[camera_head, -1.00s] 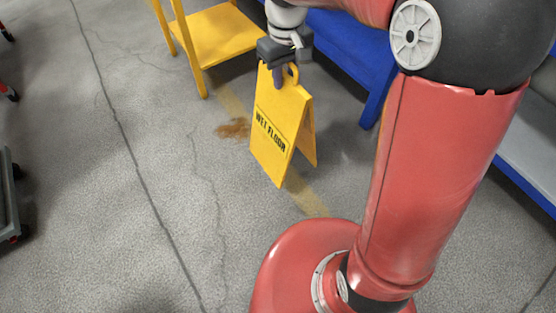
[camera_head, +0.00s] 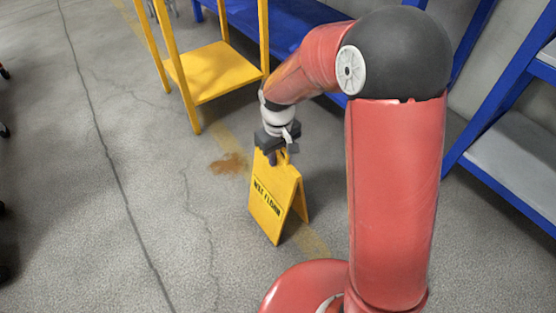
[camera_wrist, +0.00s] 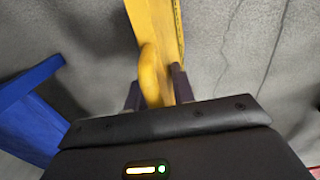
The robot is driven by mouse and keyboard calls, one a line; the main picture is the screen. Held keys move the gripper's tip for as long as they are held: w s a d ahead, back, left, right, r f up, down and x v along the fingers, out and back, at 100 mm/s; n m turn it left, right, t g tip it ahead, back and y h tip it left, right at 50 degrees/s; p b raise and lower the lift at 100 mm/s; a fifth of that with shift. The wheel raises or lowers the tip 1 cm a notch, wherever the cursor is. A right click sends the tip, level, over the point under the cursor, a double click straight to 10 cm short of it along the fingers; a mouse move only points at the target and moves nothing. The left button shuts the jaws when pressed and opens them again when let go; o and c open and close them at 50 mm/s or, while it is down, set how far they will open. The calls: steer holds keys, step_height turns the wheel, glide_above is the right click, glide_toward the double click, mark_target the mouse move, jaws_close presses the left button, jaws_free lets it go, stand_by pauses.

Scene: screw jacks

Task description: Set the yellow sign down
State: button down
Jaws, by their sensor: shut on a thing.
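The yellow wet floor sign (camera_head: 273,207) is an A-frame with black lettering, in the middle of the head view. It is upright with its two panels spread, and its lower edge is at or just above the floor; I cannot tell whether it touches. My gripper (camera_head: 279,158) is above it and shut on its top handle. In the wrist view the yellow handle (camera_wrist: 152,75) of the sign runs between the two dark fingers of my gripper (camera_wrist: 155,88). The fingers hide part of the handle.
A brown stain (camera_head: 229,163) lies on the grey floor left of the sign. A yellow shelf stand (camera_head: 213,80) is behind it. Blue racks (camera_head: 505,100) stand at the back and right.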

steer(key=shift+f, duration=1)
steer(key=shift+f, duration=0.15)
steer(key=c, duration=1.2)
jaws_free()
steer(key=shift+o, duration=0.2)
step_height(320, 180, up, 12)
steer(key=shift+r+p, duration=0.2)
steer(key=shift+p, duration=1)
